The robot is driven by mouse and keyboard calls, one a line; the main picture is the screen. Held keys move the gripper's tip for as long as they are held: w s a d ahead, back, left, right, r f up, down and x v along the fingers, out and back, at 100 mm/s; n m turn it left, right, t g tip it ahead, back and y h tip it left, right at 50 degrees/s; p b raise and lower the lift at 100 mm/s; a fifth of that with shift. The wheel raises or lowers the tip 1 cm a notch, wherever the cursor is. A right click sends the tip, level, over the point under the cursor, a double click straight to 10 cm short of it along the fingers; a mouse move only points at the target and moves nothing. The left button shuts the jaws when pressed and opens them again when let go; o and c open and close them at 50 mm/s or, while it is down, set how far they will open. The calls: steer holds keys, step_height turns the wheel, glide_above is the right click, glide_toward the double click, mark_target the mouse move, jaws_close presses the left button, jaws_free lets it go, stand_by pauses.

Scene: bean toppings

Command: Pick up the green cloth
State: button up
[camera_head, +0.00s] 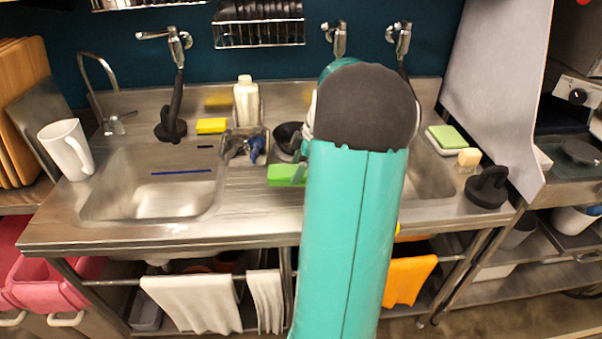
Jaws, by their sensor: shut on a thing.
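A bright green cloth (284,177) shows as a small flat piece just left of my arm, over the steel counter between the two sinks. The rest of it is hidden behind my arm. My gripper (300,173) is mostly hidden by my own arm; only a small part shows at the cloth's right side. It is shut on the green cloth. I cannot tell whether the cloth touches the counter.
A white pitcher (67,148) stands left of the left sink (150,190). A white bottle (246,101), yellow sponge (211,125) and dark bowl (288,136) stand along the back. A green sponge (446,138) lies at right. White cloths (192,302) and an orange cloth (409,280) hang below.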

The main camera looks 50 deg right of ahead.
steer(key=a+r, duration=0.4)
steer(key=r, duration=0.1)
steer(key=shift+w+a, duration=0.15)
steer(key=shift+a, duration=0.1)
steer(key=a+r, duration=0.3)
steer(key=a, duration=0.5)
steer(key=shift+w+r, duration=0.15)
steer(key=shift+w, duration=0.15)
steer(key=shift+o, duration=1.4)
steer(key=shift+c, duration=0.8)
